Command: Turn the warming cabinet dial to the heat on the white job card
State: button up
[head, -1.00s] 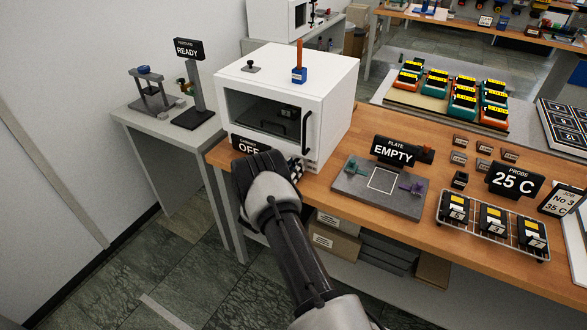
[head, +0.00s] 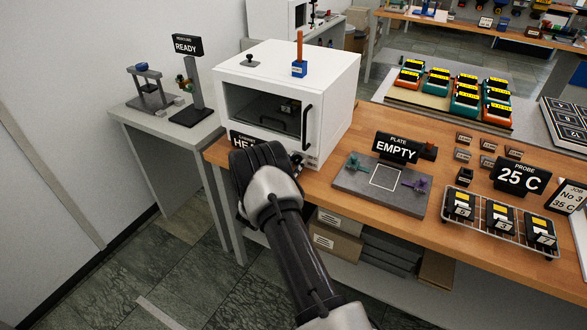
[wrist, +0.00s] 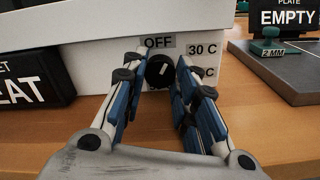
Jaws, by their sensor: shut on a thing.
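The white warming cabinet (head: 335,100) stands on the wooden bench. Its black round dial (wrist: 159,71) sits low on the front, with a white pointer mark tilted up and right. Labels by it read OFF (wrist: 158,42) and 30 C (wrist: 202,49); a lower label ending in C is partly hidden by a finger. My gripper (wrist: 160,78) is shut on the dial, one finger on each side. In the head view my arm hides part of the cabinet sign (head: 243,139), which starts with HE; the wrist view shows EAT. The white job card (head: 567,197) reads No 3, 35 C.
Right of the cabinet lie a grey plate (head: 350,190) with an EMPTY sign (head: 397,148), a 25 C probe sign (head: 520,177) and a wire rack (head: 490,240) of dark blocks. A side table (head: 185,130) stands left. The floor in front is clear.

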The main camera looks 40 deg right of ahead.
jog(key=shift+m+b, duration=0.35)
jog(key=shift+m, duration=0.25)
jog(key=o, duration=1.1)
